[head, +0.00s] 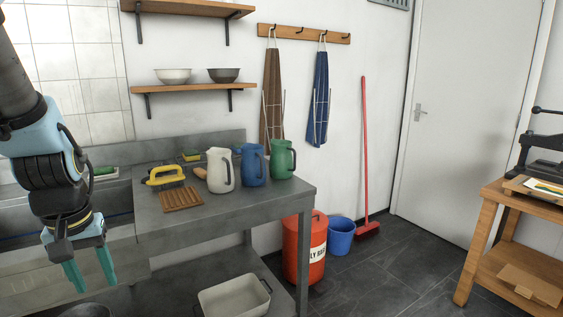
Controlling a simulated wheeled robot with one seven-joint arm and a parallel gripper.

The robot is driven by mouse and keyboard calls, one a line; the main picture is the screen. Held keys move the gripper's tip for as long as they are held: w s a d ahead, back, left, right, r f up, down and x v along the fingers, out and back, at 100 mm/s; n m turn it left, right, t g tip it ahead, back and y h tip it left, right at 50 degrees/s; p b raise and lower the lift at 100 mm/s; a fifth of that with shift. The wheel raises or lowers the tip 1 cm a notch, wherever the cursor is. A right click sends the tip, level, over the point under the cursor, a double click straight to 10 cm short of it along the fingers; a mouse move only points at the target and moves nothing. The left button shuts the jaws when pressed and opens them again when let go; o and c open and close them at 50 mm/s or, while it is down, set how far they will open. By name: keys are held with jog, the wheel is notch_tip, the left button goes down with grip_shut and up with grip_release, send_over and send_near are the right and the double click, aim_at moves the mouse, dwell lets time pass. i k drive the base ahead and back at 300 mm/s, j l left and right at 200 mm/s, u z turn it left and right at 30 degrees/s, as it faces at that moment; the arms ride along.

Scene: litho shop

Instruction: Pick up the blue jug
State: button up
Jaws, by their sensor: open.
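The blue jug (253,166) stands upright on the grey counter (235,205), with its dark handle toward the right. It is between a cream jug (219,170) on its left and a green jug (284,159) on its right, both upright and close to it. My gripper (90,277) is at the left of the view, in front of the counter and sink, well apart from the jugs. Its two teal fingers point down, open, with nothing between them.
On the counter left of the jugs are a yellow-handled tool (164,174), a wooden slatted rack (182,198) and a sponge (191,156). A shelf with bowls (173,76) hangs above.

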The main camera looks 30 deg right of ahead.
aim_at(252, 171)
jog(key=l+u, duration=0.15)
jog(key=l, duration=0.35)
jog(key=l+u, duration=0.1)
jog(key=l, duration=0.35)
jog(key=k+l+u, duration=0.15)
jog(key=l, duration=0.35)
jog(key=l+u, duration=0.1)
jog(key=l, duration=0.4)
jog(key=k+l+u, duration=0.15)
jog(key=l, duration=0.3)
jog(key=l+u, duration=0.15)
jog(key=l, duration=0.3)
jog(key=l+u, duration=0.15)
jog(key=l, duration=0.4)
jog(key=i, duration=0.05)
